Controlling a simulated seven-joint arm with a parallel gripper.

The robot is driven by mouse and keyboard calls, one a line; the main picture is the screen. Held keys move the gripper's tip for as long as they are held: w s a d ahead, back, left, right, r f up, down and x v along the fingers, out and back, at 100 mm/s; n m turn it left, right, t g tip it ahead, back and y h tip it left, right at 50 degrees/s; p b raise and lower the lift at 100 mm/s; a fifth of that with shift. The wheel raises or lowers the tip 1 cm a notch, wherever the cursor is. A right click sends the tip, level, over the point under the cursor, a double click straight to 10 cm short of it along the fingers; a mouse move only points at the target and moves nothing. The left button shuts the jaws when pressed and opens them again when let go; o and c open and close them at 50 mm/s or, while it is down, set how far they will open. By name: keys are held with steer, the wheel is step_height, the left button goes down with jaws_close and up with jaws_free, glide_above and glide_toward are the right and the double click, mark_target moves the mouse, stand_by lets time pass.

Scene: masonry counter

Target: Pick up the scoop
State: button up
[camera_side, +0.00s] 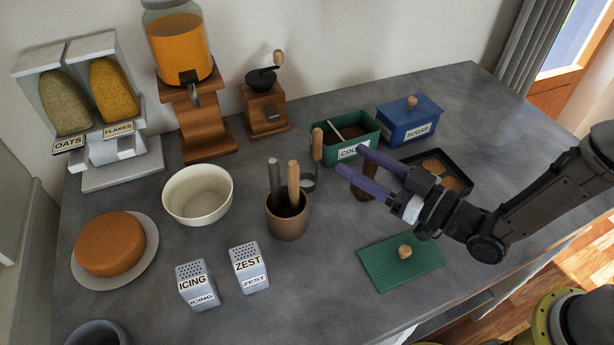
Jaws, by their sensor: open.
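A green box (362,139) labelled "CO…", the rest of its label hidden by my gripper, stands open at the back right with dark brown powder inside.
A green lid (385,268) lies at the front right. A blue sugar box (408,128) and a dark tray (466,183) with round biscuits flank my gripper. The front middle counter is clear.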

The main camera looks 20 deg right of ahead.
steer(key=x, duration=1.2)
steer(key=shift+w+a, duration=0.15)
steer(key=shift+w, duration=0.05)
steer(key=shift+f, duration=0.1)
jaws_close()
